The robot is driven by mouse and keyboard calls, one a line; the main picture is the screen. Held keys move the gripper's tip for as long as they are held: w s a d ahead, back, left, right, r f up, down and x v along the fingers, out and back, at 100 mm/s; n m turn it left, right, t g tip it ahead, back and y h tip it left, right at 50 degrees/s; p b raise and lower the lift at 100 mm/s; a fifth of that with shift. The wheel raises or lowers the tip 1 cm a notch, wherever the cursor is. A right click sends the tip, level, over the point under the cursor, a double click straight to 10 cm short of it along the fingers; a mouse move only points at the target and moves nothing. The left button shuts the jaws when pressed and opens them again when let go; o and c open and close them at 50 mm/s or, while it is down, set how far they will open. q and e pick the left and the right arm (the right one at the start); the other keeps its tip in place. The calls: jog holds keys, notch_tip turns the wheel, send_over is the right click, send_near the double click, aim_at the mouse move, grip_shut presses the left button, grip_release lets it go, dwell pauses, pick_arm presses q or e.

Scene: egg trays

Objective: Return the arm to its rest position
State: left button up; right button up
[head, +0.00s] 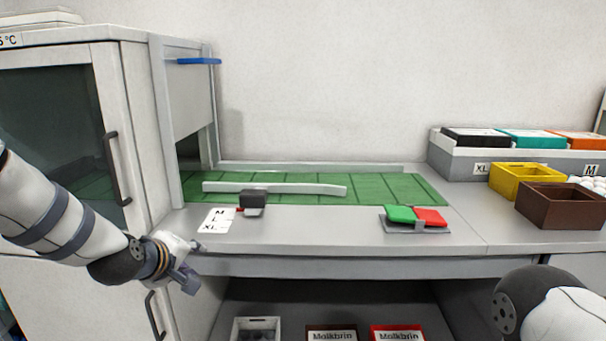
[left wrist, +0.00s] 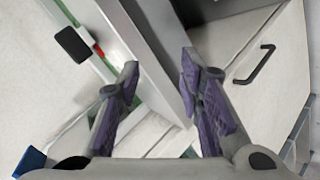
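My left arm comes in from the left in the head view. Its gripper (head: 190,262) hangs in front of the counter's front edge, at the left near the white cabinet. In the left wrist view the left gripper (left wrist: 160,85) has its two purple-padded fingers spread apart with nothing between them. My right arm shows only as a dark joint and white link at the lower right of the head view. Its gripper is out of the picture.
A white cabinet (head: 130,90) with handles stands close to the left arm. The counter (head: 320,230) carries a dark box-shaped device (head: 253,197), a label card (head: 218,219), green and red pads (head: 400,214), and yellow (head: 518,182) and brown (head: 560,207) bins. Crates stand below.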

pick_arm(q)
jog(key=s+d+f+m+g, duration=0.2)
jog(key=s+f+m+g, duration=0.45)
jog(key=s+f, duration=1.8)
jog(key=s+a+f+m+g+y, duration=0.1)
jog(key=s+m+g, duration=0.3)
jog(key=s, duration=2.3)
jog(key=shift+s+a+g, duration=0.3)
jog(key=shift+s+g, duration=0.1)
jog(key=shift+g, duration=0.85)
